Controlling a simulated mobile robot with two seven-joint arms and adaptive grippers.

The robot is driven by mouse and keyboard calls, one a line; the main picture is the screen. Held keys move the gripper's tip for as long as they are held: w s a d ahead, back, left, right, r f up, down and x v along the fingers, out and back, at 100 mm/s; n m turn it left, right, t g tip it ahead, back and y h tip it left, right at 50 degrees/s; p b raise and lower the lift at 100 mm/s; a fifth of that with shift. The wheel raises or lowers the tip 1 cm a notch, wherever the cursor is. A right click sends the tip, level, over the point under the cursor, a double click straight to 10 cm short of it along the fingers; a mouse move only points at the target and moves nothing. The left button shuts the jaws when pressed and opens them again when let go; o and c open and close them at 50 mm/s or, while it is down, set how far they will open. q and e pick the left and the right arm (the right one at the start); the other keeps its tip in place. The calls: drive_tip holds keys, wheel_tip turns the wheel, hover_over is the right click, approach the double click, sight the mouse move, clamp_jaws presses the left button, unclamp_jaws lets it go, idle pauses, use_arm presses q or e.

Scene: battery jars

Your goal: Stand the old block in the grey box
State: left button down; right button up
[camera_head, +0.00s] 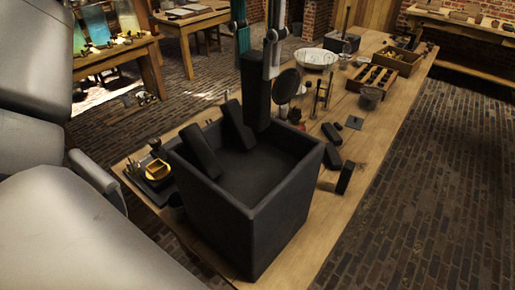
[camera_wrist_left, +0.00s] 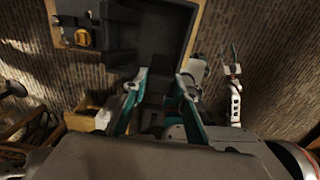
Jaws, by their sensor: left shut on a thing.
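The grey box (camera_head: 278,215), dark and open-topped, stands on the near end of the wooden table. Two dark blocks lean inside it, one at the left (camera_head: 200,150) and one beside it (camera_head: 234,125). My left gripper (camera_head: 257,48) points down and is shut on a dark block (camera_head: 255,95). That block hangs upright at the box's back corner, its lower end overlapping the rim; whether it touches the floor is unclear. The left wrist view shows the block (camera_wrist_left: 154,118) between teal fingers, with the box (camera_wrist_left: 150,40) beyond. My right gripper (camera_wrist_left: 231,55) shows there, fingers apart and empty.
Dark blocks (camera_head: 331,133) (camera_head: 344,178) lie on the table (camera_head: 378,135) right of the box. A tray with a yellow dish (camera_head: 157,168) is at its left. A round black disc on a stand (camera_head: 286,86), a white bowl (camera_head: 316,58) and wooden trays (camera_head: 379,78) are behind.

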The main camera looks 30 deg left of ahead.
sight(256, 126)
use_arm(q)
wheel_tip(256, 126, down, 11)
drive_tip(key=shift+f+b, duration=0.15)
drive_tip(key=shift+b, duration=0.45)
drive_tip(key=shift+f, duration=0.8)
wheel_tip(256, 126, down, 3)
drive_tip(key=shift+f, duration=0.3)
drive_tip(key=c, duration=2)
unclamp_jaws()
drive_tip(key=shift+f, duration=0.1)
drive_tip(key=o, duration=0.4)
